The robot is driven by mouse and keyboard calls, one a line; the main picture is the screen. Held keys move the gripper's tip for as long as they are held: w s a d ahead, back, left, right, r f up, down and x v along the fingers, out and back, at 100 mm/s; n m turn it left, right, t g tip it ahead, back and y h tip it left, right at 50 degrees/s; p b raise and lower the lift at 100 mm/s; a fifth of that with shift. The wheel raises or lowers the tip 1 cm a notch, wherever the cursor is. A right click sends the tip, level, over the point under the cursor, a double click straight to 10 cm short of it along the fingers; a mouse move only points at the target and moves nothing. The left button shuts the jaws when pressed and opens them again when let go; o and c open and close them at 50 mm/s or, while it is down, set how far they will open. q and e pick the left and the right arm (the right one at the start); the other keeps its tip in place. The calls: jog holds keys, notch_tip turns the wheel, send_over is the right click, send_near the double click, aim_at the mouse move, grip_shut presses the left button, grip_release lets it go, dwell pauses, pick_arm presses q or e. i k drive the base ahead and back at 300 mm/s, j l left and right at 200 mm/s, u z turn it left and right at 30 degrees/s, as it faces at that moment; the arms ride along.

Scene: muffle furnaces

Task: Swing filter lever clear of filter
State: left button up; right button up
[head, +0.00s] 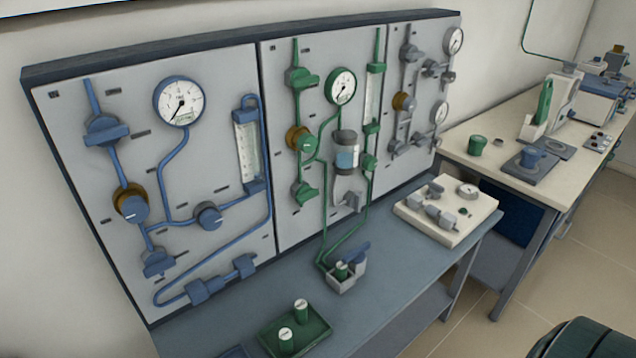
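Which piece is the filter lever is not certain. Neither of my grippers is in view.
The left panel (75,170) carries blue piping and a gauge; the right panel (385,60) carries grey piping. A green tray (318,333) with two green-and-white cylinders stands at the front. A pale board (415,208) with fittings lies right. Bare bench (385,290) lies between.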

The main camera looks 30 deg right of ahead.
aim_at(356, 256)
jog(key=k+z, duration=0.1)
jog(key=z, duration=1.15)
